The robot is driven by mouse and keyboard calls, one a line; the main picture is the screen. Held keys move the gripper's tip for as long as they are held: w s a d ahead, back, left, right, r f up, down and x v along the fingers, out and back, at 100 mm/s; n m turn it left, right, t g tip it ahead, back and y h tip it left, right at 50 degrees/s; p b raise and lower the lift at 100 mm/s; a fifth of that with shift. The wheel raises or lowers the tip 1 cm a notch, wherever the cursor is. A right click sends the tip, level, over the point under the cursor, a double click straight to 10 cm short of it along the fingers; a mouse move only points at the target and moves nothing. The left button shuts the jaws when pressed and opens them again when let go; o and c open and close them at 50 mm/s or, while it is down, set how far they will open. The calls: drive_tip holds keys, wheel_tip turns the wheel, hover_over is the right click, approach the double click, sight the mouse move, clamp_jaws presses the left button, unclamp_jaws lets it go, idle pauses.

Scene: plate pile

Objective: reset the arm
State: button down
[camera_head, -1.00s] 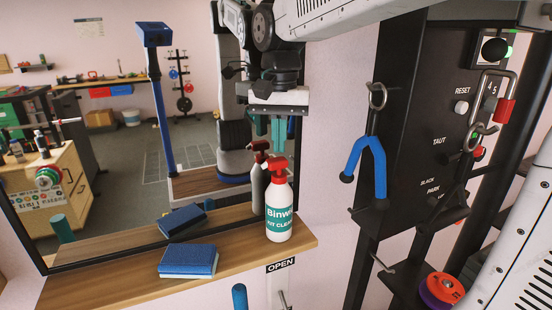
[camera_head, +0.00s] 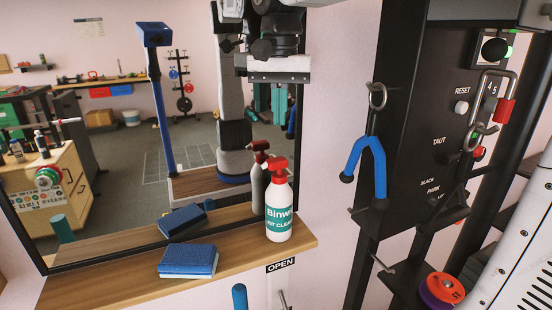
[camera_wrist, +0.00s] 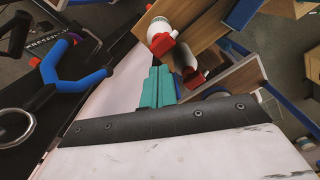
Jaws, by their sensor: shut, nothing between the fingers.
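My gripper (camera_head: 279,104) hangs pointing down in the head view, above and behind the white spray bottle (camera_head: 279,212) as seen in the picture, apart from it. Its teal fingers are together and empty; they also show in the wrist view (camera_wrist: 159,88). Part of my arm above it runs out of the top of the head view.
A mirror (camera_head: 110,170) stands behind a wooden shelf (camera_head: 110,287) with the bottle and a blue sponge-like block (camera_head: 188,260). A black rack panel (camera_head: 415,130) on the right carries a blue forked handle (camera_head: 378,165). Red and purple discs (camera_head: 442,288) sit lower right.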

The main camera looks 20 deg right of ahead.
drive_tip(key=shift+w+r, duration=0.1)
idle(0.5)
drive_tip(key=s+d+f+n, duration=0.1)
drive_tip(key=s+f+n, duration=0.2)
drive_tip(key=s+f, duration=0.4)
drive_tip(key=s+d+f+n+t, duration=0.1)
drive_tip(key=s+f, duration=0.7)
drive_tip(key=s, duration=0.8)
drive_tip(key=shift+d+f+n, duration=0.25)
drive_tip(key=shift+d+n, duration=0.4)
drive_tip(key=shift+n, duration=0.35)
